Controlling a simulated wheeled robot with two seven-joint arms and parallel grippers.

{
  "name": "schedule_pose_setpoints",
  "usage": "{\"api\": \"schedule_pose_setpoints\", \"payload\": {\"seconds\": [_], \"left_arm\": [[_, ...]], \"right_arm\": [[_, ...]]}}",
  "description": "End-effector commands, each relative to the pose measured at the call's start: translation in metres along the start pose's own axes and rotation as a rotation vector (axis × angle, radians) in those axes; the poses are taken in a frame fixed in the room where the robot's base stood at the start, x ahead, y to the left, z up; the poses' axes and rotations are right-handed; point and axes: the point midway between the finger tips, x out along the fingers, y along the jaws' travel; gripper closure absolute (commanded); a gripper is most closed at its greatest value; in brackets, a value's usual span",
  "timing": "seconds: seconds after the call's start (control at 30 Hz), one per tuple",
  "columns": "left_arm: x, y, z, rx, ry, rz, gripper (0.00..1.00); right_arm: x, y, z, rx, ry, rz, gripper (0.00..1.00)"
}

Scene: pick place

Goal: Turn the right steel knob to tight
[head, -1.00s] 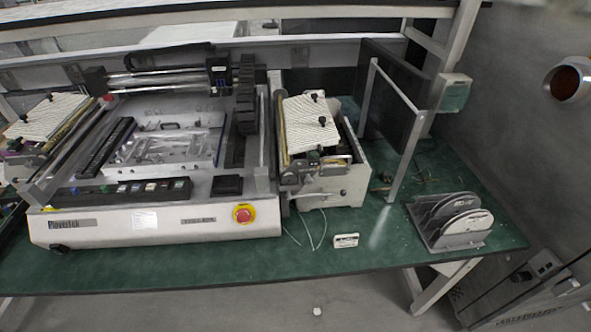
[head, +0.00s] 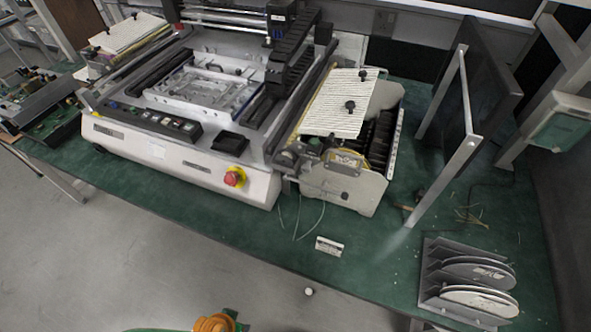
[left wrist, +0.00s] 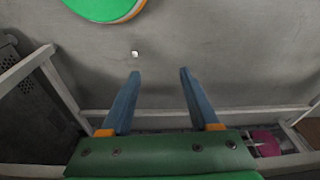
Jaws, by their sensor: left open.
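I cannot make out for certain which part is the right steel knob. The white machine (head: 180,165) stands on the green table in the head view, with a metal fixture plate (head: 205,88) inside it. The feeder unit (head: 345,190) at its right side has small dark knobs on its front and top, too small to tell their setting. My left gripper (left wrist: 159,72) is open and empty in the left wrist view, over bare grey floor and apart from the machine. Its fingers do not show in the head view, and my right gripper shows in neither view.
A red stop button (head: 234,177) sits on the machine's front corner. A small white label block (head: 329,246) lies near the table's front edge. A rack of discs (head: 470,275) stands at the right, below a dark panel (head: 493,85) on a metal frame. Grey floor lies open in front.

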Motion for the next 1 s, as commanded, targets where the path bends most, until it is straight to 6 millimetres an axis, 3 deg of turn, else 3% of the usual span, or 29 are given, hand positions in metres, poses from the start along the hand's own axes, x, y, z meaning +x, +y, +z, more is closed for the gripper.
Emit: {"api": "schedule_pose_setpoints", "payload": {"seconds": [0.37, 0.47, 0.67, 0.73, 0.8, 0.9, 1.0], "left_arm": [[-0.072, 0.011, -0.075, -0.036, 0.135, 0.053, 0.39], [-0.104, 0.033, -0.109, -0.061, 0.249, 0.148, 0.39], [-0.17, 0.105, -0.187, -0.194, 0.56, 0.511, 0.39], [-0.199, 0.129, -0.217, -0.308, 0.682, 0.691, 0.39], [-0.224, 0.14, -0.243, -0.461, 0.78, 0.857, 0.39], [-0.246, 0.136, -0.272, -0.724, 0.879, 1.037, 0.39], [-0.248, 0.116, -0.291, -0.992, 0.94, 1.131, 0.39]], "right_arm": [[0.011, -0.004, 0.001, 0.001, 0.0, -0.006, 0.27], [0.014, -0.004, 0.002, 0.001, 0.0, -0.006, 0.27], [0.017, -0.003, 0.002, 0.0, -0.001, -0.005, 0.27], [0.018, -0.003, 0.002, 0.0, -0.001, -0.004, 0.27], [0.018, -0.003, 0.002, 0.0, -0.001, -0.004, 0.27], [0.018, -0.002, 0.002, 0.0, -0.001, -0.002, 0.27], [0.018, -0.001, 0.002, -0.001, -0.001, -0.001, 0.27]]}}
